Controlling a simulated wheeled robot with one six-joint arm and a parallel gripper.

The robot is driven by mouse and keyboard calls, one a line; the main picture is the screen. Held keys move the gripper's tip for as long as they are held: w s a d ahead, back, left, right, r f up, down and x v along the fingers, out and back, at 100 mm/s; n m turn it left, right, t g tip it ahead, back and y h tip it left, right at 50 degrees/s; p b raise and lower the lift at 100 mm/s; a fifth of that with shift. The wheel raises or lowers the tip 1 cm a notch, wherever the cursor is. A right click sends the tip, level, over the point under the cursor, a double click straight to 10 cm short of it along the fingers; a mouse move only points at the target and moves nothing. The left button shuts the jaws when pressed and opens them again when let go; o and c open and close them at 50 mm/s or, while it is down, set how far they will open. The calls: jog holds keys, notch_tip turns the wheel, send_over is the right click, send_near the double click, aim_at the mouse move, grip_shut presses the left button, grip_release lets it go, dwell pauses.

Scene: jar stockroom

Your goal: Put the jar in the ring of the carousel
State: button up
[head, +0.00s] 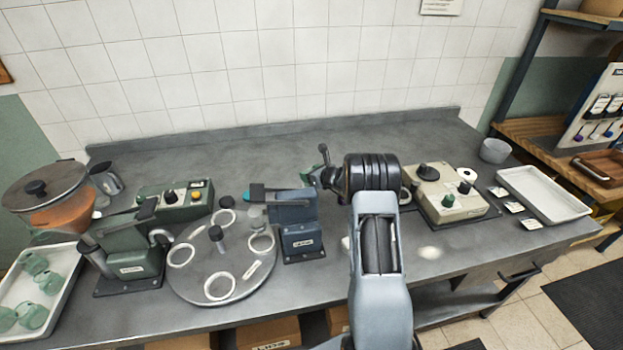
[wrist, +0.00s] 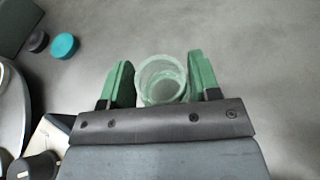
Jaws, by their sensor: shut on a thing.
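In the wrist view, my gripper (wrist: 160,80) has its two green fingers on either side of a clear, pale green glass jar (wrist: 162,80), shut on it. The jar's round mouth faces the camera. In the head view, my gripper (head: 322,172) is above the bench, right of the blue-grey press; the jar is not clearly seen there, mostly hidden by my wrist. The carousel (head: 196,284) is a round grey disc at left of centre, with several white rings, one at its front (head: 219,299). The gripper is to the right of the carousel, apart from it.
A blue-grey press (head: 300,240) with a teal-tipped handle stands between carousel and gripper. A green machine (head: 130,262) stands left of the carousel, and a green control box (head: 174,200) behind. A white tray (head: 62,291) holds several green jars. The back of the bench is clear.

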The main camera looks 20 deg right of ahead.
jog(key=shift+f+p, duration=0.3)
jog(key=shift+f, duration=1)
jog(key=shift+f, duration=0.2)
jog(key=o, duration=1)
jog(key=shift+r, duration=0.1)
jog(key=shift+c, duration=0.2)
